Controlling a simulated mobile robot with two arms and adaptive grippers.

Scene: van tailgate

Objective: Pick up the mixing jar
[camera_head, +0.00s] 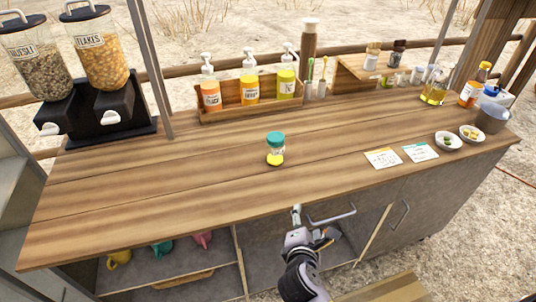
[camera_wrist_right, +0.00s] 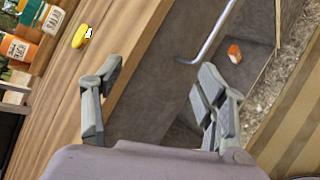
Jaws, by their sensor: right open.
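The mixing jar appears to be the small clear jar with a teal lid and yellow contents (camera_head: 275,149), standing upright on the wooden counter (camera_head: 190,170). In the right wrist view, a yellow patch (camera_wrist_right: 79,37) at the upper left looks like its lower part. My right gripper (camera_head: 313,224) is open and empty at the counter's front edge, nearer than the jar and a little to its right. Its spread fingers also show in the right wrist view (camera_wrist_right: 160,72), with the jar well beyond them. My left gripper is not in view.
A wooden rack of pump bottles (camera_head: 250,107) stands behind the jar. Dispensers (camera_head: 105,55) stand at the left; cards (camera_head: 383,158) and bowls (camera_head: 448,141) lie right. A metal handle (camera_head: 331,217) is close to my right gripper. The counter around the jar is clear.

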